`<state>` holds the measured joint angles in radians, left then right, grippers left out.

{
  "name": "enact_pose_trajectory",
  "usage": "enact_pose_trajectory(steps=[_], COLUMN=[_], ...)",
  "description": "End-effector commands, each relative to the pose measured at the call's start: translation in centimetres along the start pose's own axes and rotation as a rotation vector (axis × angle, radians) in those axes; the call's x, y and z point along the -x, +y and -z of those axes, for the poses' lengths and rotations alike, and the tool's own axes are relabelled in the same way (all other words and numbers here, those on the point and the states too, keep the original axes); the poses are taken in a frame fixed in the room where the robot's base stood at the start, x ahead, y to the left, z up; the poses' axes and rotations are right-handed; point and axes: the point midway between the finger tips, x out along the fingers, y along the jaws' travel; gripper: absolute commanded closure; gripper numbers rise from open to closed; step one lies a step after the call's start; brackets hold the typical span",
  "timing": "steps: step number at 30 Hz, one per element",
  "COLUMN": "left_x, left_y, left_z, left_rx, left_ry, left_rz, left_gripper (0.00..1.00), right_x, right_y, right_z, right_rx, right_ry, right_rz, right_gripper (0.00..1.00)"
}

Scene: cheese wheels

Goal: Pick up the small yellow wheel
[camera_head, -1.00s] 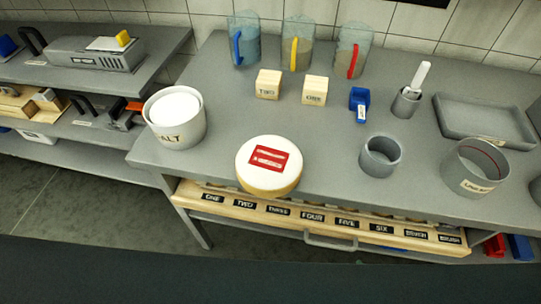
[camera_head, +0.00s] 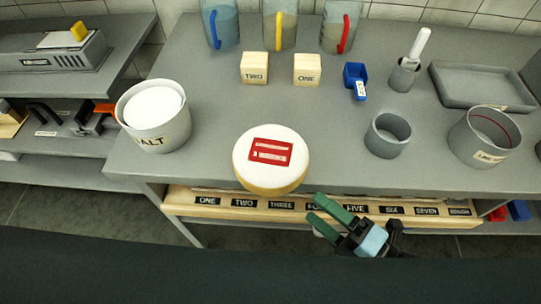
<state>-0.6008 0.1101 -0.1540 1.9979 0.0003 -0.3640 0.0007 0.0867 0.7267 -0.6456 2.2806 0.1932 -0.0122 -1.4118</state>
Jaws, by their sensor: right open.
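A round cheese wheel (camera_head: 271,158) with a white top, a red label and a yellowish side lies flat near the front edge of the grey table (camera_head: 215,130). It is the only cheese wheel I can make out. My right gripper (camera_head: 314,208) is in front of the table's front edge, below and to the right of the wheel in the picture. Its two green fingers are apart, with nothing between them, and it does not touch the wheel. My left gripper is not in view.
A white salt tub (camera_head: 155,118) stands left of the wheel and a grey cup (camera_head: 387,136) to its right. Wooden blocks (camera_head: 255,68) stand behind it. A numbered wooden drawer (camera_head: 215,203) is under the table edge, close to my right gripper.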

Motion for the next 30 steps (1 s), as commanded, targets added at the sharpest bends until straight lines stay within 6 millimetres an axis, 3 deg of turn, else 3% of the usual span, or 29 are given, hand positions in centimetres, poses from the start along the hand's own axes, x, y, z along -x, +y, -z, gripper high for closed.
enact_pose_trajectory(steps=[9,15,24,30], left_x=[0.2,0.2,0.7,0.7], left_y=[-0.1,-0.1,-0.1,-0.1], left_z=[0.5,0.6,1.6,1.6], left_rx=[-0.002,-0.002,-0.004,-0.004], left_ry=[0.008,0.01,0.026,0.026], left_rz=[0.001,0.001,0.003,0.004], left_gripper=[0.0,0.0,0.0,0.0], right_x=[-2.5,-3.0,-6.9,-7.8], right_y=[0.1,0.0,-0.1,-0.3], right_z=[-0.1,-0.1,-0.1,0.0], right_rx=[-0.002,-0.003,-0.002,-0.003], right_ry=[-0.003,-0.003,-0.003,-0.002], right_rz=[-0.002,-0.001,-0.004,0.001], right_gripper=[0.25,0.25,0.25,0.25])
